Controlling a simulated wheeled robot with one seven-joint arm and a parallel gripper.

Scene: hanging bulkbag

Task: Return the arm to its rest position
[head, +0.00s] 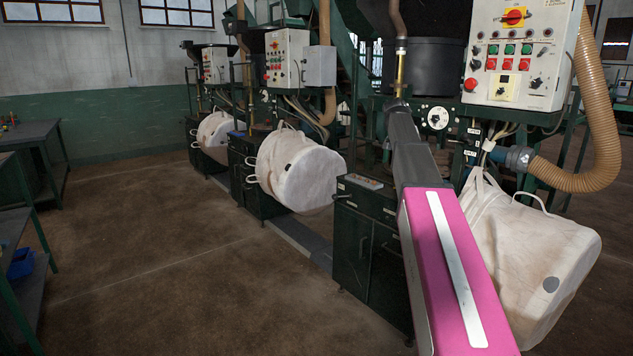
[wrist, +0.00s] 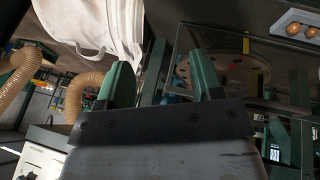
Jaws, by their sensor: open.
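My arm, pink and grey, reaches forward and up in the head view, with its far end in front of the machine beside the hanging bag. My gripper (wrist: 161,78) shows in the wrist view with its two green fingers spread apart and nothing between them. A white bulk bag (head: 530,250) is at the right of the head view, tilted, its straps reaching up towards the hose coupling (head: 512,158). A white bag with loops (wrist: 105,25) also shows at the top left of the wrist view, near the left finger. I cannot tell whether they touch.
A control panel (head: 520,55) and a ribbed tan hose (head: 597,120) stand close right of my arm. A dark cabinet (head: 368,250) is just left of it. Two more white bags (head: 300,172) hang further back. The brown floor (head: 170,270) at left is clear.

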